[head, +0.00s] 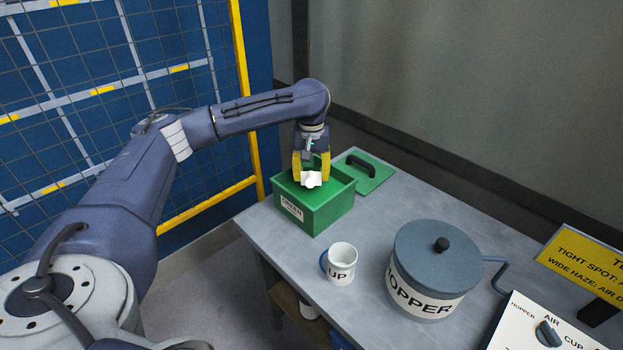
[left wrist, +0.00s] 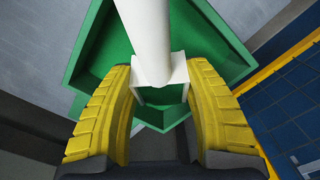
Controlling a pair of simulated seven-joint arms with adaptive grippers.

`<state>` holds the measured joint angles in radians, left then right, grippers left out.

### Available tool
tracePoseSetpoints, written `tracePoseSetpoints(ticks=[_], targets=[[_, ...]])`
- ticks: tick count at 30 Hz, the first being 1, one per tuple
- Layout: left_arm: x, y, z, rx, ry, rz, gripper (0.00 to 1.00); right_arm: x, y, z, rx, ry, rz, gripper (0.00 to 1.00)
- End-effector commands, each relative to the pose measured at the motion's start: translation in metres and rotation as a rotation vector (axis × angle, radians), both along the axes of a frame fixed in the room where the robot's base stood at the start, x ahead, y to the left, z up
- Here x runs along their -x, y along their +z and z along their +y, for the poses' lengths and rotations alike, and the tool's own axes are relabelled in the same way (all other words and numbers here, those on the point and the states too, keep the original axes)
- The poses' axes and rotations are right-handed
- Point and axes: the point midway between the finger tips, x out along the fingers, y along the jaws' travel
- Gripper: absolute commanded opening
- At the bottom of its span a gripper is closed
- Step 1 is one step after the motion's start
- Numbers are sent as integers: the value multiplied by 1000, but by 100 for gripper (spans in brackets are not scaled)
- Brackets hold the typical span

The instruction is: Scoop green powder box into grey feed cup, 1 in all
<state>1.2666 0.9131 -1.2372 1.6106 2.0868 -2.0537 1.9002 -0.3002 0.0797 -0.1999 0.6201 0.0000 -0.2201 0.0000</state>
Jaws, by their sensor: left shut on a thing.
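A green box (head: 315,214) with a label reading GREEN stands open at the table's far left corner. My left gripper (head: 311,170), with yellow fingers, is shut on a white scoop (head: 311,180) over the open box. In the left wrist view the scoop (left wrist: 146,35) runs between the fingers, with the green box (left wrist: 230,95) behind it. Whether the scoop holds powder I cannot tell, and the powder itself is not clearly visible. A whitish-grey cup (head: 342,270) with a blue handle and letters ending in UP stands upright in front of the box. My right gripper is not in view.
The green lid (head: 379,180) with a dark handle lies behind the box. A large lidded pot marked HOPPER (head: 425,295) stands right of the cup. A yellow sign (head: 585,262) and a white dial panel (head: 535,330) are at the right. Bare table lies between box and hopper.

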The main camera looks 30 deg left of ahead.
Motion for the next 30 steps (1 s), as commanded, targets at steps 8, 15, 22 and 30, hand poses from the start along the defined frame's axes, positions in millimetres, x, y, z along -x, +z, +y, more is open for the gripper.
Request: tracePoseSetpoints(ticks=[8,15,22,30], targets=[[-1,25,0,-1,-1,-3,16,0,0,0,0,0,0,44],[-1,45,0,0,-1,-2,16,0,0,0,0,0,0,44],[0,63,0,0,-2,-1,16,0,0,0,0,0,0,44],[0,73,0,1,0,-1,16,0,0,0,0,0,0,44]])
